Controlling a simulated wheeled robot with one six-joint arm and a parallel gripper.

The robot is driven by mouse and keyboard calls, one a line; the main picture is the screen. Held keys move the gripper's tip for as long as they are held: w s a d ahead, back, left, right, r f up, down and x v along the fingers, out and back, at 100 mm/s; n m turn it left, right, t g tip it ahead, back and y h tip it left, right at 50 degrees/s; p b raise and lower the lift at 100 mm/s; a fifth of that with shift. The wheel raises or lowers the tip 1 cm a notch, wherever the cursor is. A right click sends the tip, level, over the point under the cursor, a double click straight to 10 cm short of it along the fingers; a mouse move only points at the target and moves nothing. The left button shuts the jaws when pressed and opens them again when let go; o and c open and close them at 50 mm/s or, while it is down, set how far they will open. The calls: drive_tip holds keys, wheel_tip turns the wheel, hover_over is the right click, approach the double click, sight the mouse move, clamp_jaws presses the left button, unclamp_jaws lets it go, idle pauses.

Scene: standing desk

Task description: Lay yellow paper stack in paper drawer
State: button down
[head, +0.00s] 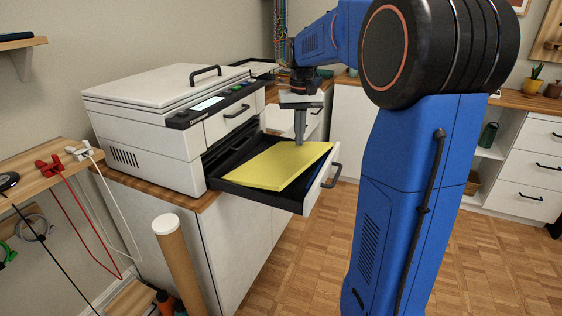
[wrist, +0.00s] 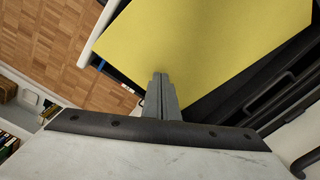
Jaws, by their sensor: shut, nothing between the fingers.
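The yellow paper stack (head: 277,164) lies over the black paper drawer (head: 228,187), which is pulled out of the white printer. The stack sits askew, and its right end reaches up toward the drawer's white front (head: 318,189). In the wrist view the yellow paper stack (wrist: 200,40) fills the upper middle, turned relative to the drawer. My gripper (head: 300,142) points down at the far edge of the stack, its fingers together and empty. In the wrist view the closed fingers (wrist: 160,80) overlap the paper; I cannot tell whether they touch it.
The white printer (head: 150,125) stands on a wood-topped cabinet (head: 190,205). A handle (head: 332,176) sticks out from the drawer front. A cardboard tube (head: 178,262) stands at the cabinet's front left. My blue arm and column take up the right side. Parquet floor (head: 300,255) is open below the drawer.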

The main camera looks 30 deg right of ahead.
sight(284, 145)
drive_tip(key=shift+w+a+f, duration=0.1)
drive_tip(key=shift+w+f, duration=0.05)
idle(0.6)
drive_tip(key=shift+w+a, duration=0.4)
drive_tip(key=shift+w, duration=0.45)
drive_tip(key=shift+w+a, duration=0.35)
drive_tip(key=shift+w, duration=0.45)
drive_tip(key=shift+w+a, duration=0.4)
drive_tip(key=shift+w, duration=0.45)
idle(2.3)
drive_tip(key=shift+r, duration=3)
drive_tip(key=shift+s, duration=0.1)
